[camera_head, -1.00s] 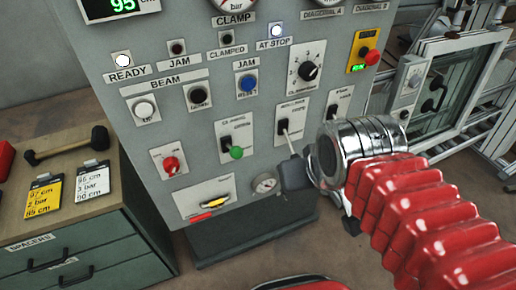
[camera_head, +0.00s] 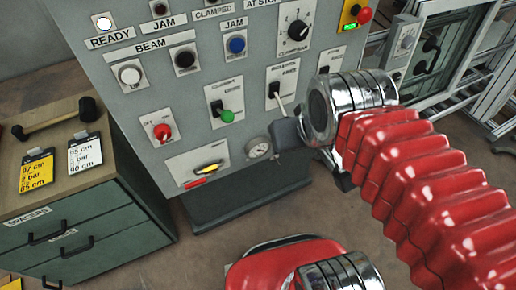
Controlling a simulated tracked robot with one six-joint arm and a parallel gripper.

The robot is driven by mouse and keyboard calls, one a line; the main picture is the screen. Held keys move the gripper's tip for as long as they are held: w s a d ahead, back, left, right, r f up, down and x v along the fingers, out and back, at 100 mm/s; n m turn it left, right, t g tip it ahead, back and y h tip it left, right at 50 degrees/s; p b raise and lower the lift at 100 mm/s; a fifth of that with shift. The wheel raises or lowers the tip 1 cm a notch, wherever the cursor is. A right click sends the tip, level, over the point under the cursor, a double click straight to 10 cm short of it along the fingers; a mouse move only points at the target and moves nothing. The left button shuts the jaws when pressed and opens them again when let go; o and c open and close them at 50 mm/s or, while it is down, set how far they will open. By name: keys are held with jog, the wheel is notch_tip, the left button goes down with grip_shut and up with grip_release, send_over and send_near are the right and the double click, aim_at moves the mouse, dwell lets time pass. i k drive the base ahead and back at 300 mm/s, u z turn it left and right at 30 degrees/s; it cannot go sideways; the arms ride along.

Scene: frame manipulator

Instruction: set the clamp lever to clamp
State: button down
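The grey control panel (camera_head: 130,100) carries three small levers on white plates. One lever has a green knob (camera_head: 227,116). A second, pale lever (camera_head: 277,97) is to its right, and a third lever (camera_head: 325,72) is partly hidden behind my arm's metal ring. The plate labels are too small to read surely, so I cannot tell which is the clamp lever.
A drawer cabinet (camera_head: 70,215) with cards and a hammer (camera_head: 55,118) stands left. A framed glass door (camera_head: 460,60) is at right.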

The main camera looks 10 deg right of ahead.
aim_at(227, 116)
jog(key=k, duration=1.35)
jog(key=u, duration=0.4)
jog(key=i, duration=1.05)
jog(key=u, duration=0.6)
jog(key=i, duration=0.6)
